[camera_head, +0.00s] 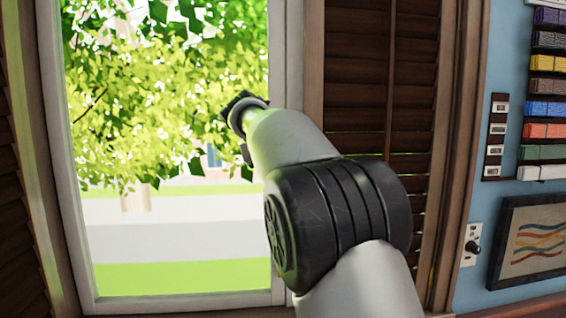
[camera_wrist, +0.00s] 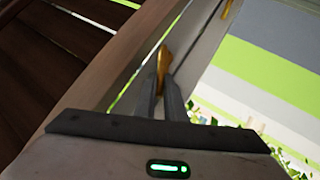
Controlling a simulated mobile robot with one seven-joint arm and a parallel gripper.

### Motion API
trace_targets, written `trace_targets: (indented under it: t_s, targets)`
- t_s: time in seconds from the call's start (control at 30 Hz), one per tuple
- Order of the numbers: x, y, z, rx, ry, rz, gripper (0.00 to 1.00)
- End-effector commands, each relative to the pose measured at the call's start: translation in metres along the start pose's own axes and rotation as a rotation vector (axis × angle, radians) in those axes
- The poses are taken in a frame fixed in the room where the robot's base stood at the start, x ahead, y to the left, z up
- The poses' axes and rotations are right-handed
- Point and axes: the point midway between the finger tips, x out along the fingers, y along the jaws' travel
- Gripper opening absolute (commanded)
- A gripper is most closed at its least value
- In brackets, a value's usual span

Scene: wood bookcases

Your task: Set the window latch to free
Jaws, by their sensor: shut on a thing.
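In the wrist view, a brass latch handle (camera_wrist: 164,60) stands at the narrow window frame (camera_wrist: 200,52), beside the brown wooden frame. My gripper (camera_wrist: 161,80) has its two grey fingers closed around the near end of this handle. A second small brass piece (camera_wrist: 227,9) shows farther up the same frame. In the head view, the tall window (camera_head: 165,235) is at the left, and my arm reaches across its right side. The latch and my fingers are hidden behind my arm there.
Brown louvred shutters (camera_head: 350,70) stand right of the window, with a dark shutter (camera_head: 18,210) at the left edge. On the blue wall at right hang a framed picture (camera_head: 532,240), a switch plate (camera_head: 472,245) and a rack of coloured bundles (camera_head: 546,75).

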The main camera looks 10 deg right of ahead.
Motion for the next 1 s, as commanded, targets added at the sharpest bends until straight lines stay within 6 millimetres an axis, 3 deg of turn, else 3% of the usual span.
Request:
trace_targets:
  t_s: [0.73, 0.77, 0.83, 1.0]
  targets:
    - [0.0014, 0.0061, -0.0003, 0.059, -0.017, -0.059, 0.0]
    - [0.0014, 0.0061, -0.0003, 0.059, -0.017, -0.059, 0.15]
    - [0.0014, 0.0061, -0.0003, 0.059, -0.017, -0.058, 0.27]
    - [0.0013, 0.0061, -0.0004, 0.058, -0.017, -0.058, 0.29]
